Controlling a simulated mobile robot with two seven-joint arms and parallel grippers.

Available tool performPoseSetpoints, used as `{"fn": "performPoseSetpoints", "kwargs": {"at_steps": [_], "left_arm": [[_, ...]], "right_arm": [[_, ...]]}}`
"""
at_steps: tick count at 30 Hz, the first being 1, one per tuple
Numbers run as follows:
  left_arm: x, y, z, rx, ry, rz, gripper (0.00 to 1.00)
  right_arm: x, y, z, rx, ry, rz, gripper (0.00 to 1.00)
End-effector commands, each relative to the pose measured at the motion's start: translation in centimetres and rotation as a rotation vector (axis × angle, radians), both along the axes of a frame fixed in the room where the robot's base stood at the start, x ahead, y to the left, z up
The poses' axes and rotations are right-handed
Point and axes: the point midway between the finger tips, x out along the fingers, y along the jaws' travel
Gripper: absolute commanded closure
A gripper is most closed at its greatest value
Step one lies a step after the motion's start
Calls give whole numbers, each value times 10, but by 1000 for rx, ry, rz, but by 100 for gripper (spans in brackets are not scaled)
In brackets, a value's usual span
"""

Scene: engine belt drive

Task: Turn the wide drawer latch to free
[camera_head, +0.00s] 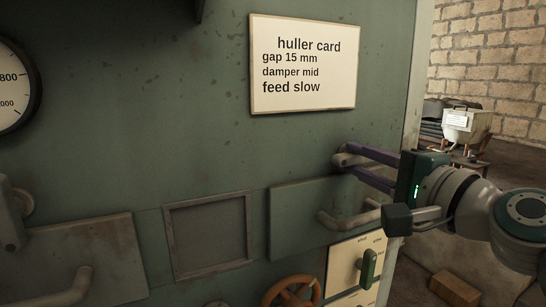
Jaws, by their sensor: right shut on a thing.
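The drawer front (295,217) at the right of the green machine has a grey bar handle (335,222) at its lower right. A small grey latch (340,160) sits at its top edge. My right gripper (352,158) reaches in from the right with purple fingers shut on the latch. The fingers hide part of it, so its exact turn is hard to tell. My left gripper is not in view.
A huller card (303,64) hangs above. Below are a green lever (369,268) on a cream plate and an orange handwheel (291,292). A recessed frame (209,235) and another handled panel (105,245) are left. A gauge (14,85) is at far left.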

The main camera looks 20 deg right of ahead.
Motion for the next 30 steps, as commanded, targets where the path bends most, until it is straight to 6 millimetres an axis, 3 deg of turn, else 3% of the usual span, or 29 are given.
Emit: {"fn": "performPoseSetpoints", "kwargs": {"at_steps": [1, 7, 17, 20, 30], "left_arm": [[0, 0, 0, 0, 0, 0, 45], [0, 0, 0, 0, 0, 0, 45], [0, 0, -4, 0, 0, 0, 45], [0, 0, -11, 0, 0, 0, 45], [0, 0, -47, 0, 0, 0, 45]], "right_arm": [[0, -1, 0, 0, 0, -3, 71], [0, -1, 0, -1, 1, -2, 49], [0, 0, -2, -49, -2, 0, 49], [0, 0, -5, -168, -10, 0, 49], [0, -2, -9, -870, -54, -1, 49]]}}
